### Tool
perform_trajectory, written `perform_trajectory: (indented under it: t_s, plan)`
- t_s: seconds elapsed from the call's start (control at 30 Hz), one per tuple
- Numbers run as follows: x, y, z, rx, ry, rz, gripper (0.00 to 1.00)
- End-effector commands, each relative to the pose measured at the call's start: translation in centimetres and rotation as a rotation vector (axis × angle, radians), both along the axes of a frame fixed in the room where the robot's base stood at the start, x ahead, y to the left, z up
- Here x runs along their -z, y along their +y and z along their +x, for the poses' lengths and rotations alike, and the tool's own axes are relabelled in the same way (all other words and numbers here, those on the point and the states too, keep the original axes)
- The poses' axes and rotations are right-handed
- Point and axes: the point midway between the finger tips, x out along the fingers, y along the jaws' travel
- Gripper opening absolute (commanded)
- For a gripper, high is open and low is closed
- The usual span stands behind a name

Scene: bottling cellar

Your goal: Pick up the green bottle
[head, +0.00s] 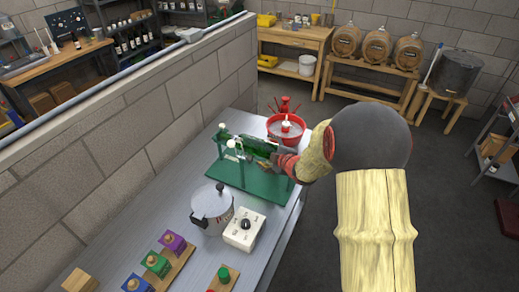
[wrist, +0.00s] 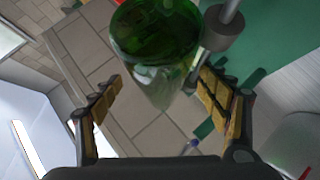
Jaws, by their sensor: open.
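The green bottle (head: 258,148) lies roughly level on a green stand (head: 262,182) on the metal worktop, partly covered by my gripper in the head view. My gripper (head: 277,160) reaches in from the right at the bottle's near right end. In the wrist view, the bottle (wrist: 155,35) shows dark green glass at the top centre. My open fingers (wrist: 160,92) are on either side of its line, with gaps to the glass. A grey rod with a round collar (wrist: 221,30) stands close beside the bottle on the right finger's side.
A red bowl (head: 273,128) with a white piece stands behind the stand. A lidded pot (head: 211,210) and a white box with a black knob (head: 244,232) stand in front. Knobbed blocks (head: 155,264) lie nearer. A block wall (head: 150,125) runs along the left.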

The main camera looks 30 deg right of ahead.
Motion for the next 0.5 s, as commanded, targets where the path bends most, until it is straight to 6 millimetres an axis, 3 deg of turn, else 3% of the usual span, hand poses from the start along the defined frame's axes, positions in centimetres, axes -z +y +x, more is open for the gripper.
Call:
perform_trajectory:
  t_s: [0.2,0.4,0.5]
  plan:
    - [0.9,0.0,1.7,0.0,0.0,0.0,0.76]
    - [0.8,0.0,1.7,0.0,0.0,0.0,0.76]
    - [0.9,0.0,1.7,0.0,0.0,0.0,0.71]
